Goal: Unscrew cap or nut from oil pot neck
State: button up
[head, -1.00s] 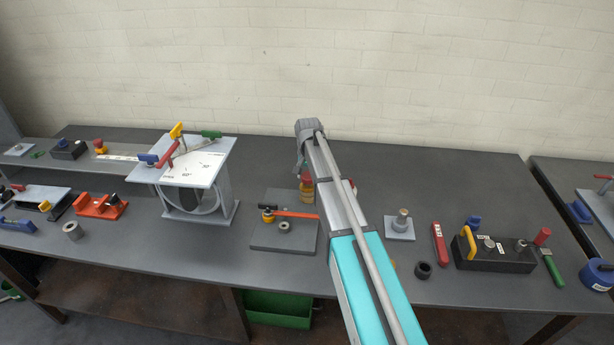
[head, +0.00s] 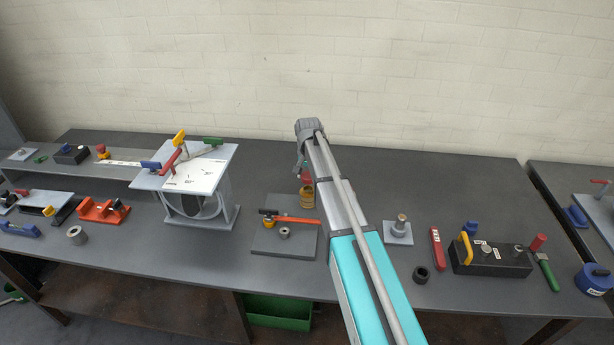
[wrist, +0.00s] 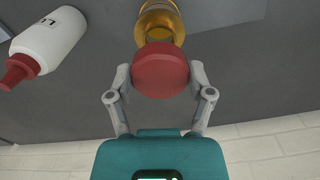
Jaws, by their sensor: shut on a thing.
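The oil pot (head: 307,198) is a small amber vessel standing on the bench behind my arm in the head view. In the wrist view the pot (wrist: 160,17) is at the top centre, with its lower part cut off by the frame. A round red cap (wrist: 161,72) is at the pot's neck end, in front of it. My gripper (wrist: 160,76) has one grey finger on each side of the cap and is shut on it. The cap hides the neck, so I cannot tell whether the two still touch. In the head view my arm partly hides the gripper.
A white bottle with a red tip (wrist: 45,45) is left of the pot in the wrist view. A grey plate with an orange-red lever (head: 292,217) lies left of my arm. A stand with a white dial (head: 200,174) is farther left. The bench behind my arm is clear.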

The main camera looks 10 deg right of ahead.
jog(key=shift+r+p, duration=1.1)
jog(key=shift+r, duration=0.25)
